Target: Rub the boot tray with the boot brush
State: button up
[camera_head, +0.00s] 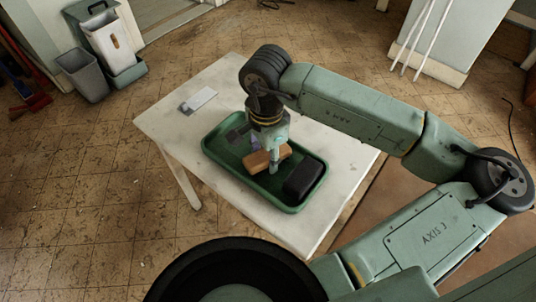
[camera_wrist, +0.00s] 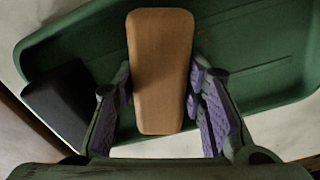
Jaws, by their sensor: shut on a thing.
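The boot tray (camera_head: 228,175) is a green, shallow, rimmed tray on the white table. It also fills much of the wrist view (camera_wrist: 262,50). The boot brush (camera_head: 256,162) has a tan wooden back and shows in the wrist view (camera_wrist: 160,70) between the purple-padded fingers. My gripper (camera_head: 270,160) is shut on the brush, over the middle of the tray. The brush's underside is hidden, so I cannot tell whether it touches the tray floor.
A black block-like object (camera_head: 304,177) lies in the right end of the tray, beside the brush. A small pale item (camera_head: 199,101) lies on the white table (camera_head: 165,118) behind the tray. A grey bin (camera_head: 82,75) stands on the floor at the upper left.

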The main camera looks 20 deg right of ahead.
jog(key=shift+w, duration=0.1)
jog(key=shift+w+a+b, duration=0.5)
jog(key=shift+w+a, duration=0.1)
jog(key=shift+w, duration=0.15)
jog(key=shift+w+d+b, duration=0.25)
jog(key=shift+d+b, duration=0.1)
jog(key=shift+b, duration=0.2)
jog(key=shift+s, duration=0.1)
jog(key=shift+s+d+b, duration=0.4)
jog(key=shift+s+d, duration=0.15)
jog(key=shift+s, duration=0.3)
jog(key=shift+s+d, duration=0.1)
